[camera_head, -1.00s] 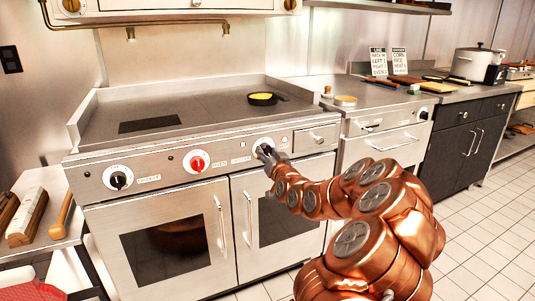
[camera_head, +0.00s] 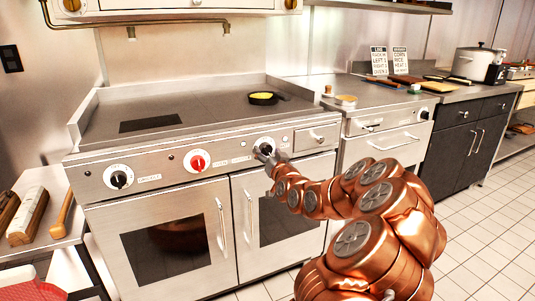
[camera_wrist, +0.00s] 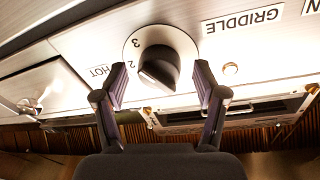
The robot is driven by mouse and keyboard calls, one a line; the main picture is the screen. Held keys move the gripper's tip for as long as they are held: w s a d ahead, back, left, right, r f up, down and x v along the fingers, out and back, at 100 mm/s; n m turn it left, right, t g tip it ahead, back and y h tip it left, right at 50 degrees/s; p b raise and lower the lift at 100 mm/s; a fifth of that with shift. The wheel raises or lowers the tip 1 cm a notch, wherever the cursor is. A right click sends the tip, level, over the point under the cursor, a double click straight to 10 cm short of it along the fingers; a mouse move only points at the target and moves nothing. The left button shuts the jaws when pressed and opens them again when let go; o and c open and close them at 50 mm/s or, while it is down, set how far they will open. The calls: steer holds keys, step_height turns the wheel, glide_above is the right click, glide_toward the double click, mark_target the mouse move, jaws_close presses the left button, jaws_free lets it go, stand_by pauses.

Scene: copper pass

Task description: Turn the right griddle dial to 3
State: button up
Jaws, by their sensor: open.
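The right griddle dial (camera_head: 262,142) is on the front panel of the range, at the right of the red dial. In the wrist view the dial's black knob (camera_wrist: 157,66) sits on a white plate with the numbers 3 and 2 showing, upside down. The exact number the knob points to is unclear. My gripper (camera_wrist: 161,82) is open, with one finger on each side of the knob and gaps showing between. In the head view my gripper (camera_head: 272,158) partly covers the dial.
The red dial (camera_head: 197,162) and another black-knobbed dial (camera_head: 118,179) are further left on the panel. Oven doors with handles (camera_head: 221,222) are below. A small black pan (camera_head: 263,98) with yellow contents stands on the griddle top (camera_head: 190,105).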

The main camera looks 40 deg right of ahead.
steer(key=v, duration=0.7)
steer(key=shift+s, duration=0.2)
steer(key=shift+a, duration=0.15)
stand_by(0.5)
